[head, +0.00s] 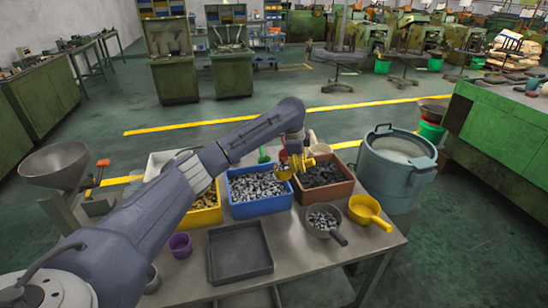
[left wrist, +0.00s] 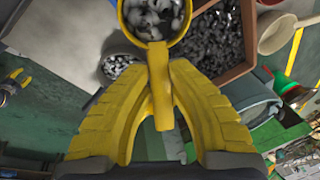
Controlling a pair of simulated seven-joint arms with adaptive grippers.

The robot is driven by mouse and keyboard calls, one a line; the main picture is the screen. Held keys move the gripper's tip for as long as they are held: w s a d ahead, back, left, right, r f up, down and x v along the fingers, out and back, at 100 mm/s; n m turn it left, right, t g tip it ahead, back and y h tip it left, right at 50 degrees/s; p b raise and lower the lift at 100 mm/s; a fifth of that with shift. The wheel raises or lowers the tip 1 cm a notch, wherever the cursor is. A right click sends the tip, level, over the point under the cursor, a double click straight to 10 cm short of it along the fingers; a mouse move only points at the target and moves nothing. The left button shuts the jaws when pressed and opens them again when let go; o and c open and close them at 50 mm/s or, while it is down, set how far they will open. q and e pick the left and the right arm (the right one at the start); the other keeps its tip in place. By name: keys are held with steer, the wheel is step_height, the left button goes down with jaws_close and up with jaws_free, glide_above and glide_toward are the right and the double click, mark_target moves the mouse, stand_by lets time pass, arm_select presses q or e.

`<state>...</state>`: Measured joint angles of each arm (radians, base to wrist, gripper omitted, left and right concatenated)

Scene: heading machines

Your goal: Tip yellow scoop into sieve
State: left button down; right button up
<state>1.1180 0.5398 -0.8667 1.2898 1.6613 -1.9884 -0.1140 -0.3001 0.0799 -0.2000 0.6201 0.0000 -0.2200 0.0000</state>
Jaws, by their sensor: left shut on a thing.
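My left gripper (head: 290,166) is above the blue and brown-red bins, shut on the handle of a yellow scoop (head: 283,174). In the left wrist view the yellow fingers (left wrist: 158,85) clamp the handle, and grey metal pieces lie in the scoop's bowl (left wrist: 152,20), cut by the top edge. I cannot tell for sure which thing is the sieve. A pale round surface shows inside the blue-grey drum (head: 395,150) to the right. A wide grey dish (head: 56,163) stands far left. A small yellow-and-black thing (left wrist: 14,84) may be my right gripper; its state is unclear.
The blue bin (head: 260,206) and brown-red bin (head: 330,192) hold metal pieces. A filled grey scoop (head: 323,222) and another yellow scoop (head: 368,212) lie at the table's right. An empty dark tray (head: 238,262) and purple cup (head: 180,246) are nearer.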

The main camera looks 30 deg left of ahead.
arm_select(q)
steer(key=s+d+f+m, duration=0.1)
steer(key=s+d+m, duration=0.1)
steer(key=d, duration=0.5)
steer(key=s+d+f+m+h, duration=0.1)
steer(key=s+d+f+m, duration=0.1)
steer(key=d+m, duration=0.3)
steer(key=s+d+f+m, duration=0.1)
steer(key=s+d+m, duration=0.2)
steer(key=d, duration=0.8)
steer(key=shift+s+f+m+g, duration=0.15)
steer(key=shift+s+m+g, duration=0.25)
steer(key=shift+s, duration=0.1)
steer(key=a+f+n+t+h, duration=0.1)
steer(key=a+h, duration=0.7)
steer(key=h, duration=0.8)
steer(key=shift+s+a+f+n+t, duration=0.25)
steer(key=shift+s+n+t, duration=0.05)
steer(key=shift+t, duration=0.4)
